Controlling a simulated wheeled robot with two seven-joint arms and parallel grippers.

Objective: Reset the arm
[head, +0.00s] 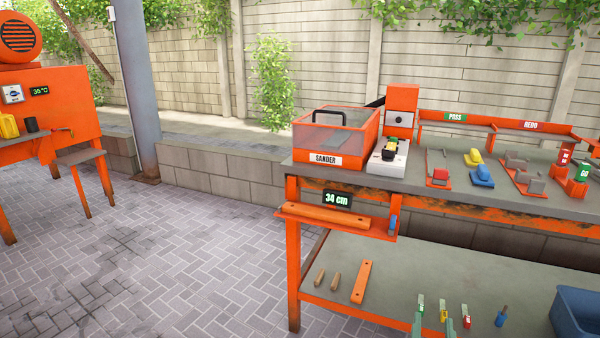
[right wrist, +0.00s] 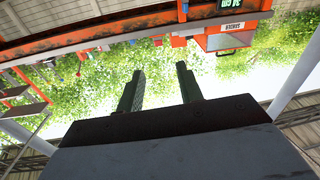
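My right gripper (head: 434,324) shows at the bottom edge of the head view, as two pale green fingertips in front of the workbench's lower shelf. In the right wrist view its two dark green fingers (right wrist: 158,88) stand well apart with nothing between them. The gripper is open and empty. The rest of the right arm is out of the head view. My left gripper and arm are not in view.
An orange workbench (head: 520,210) stands at the right, bearing a sander box (head: 325,160) and small tools. A blue bin (head: 577,313) is at right. Paved floor (head: 190,260) is clear at left.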

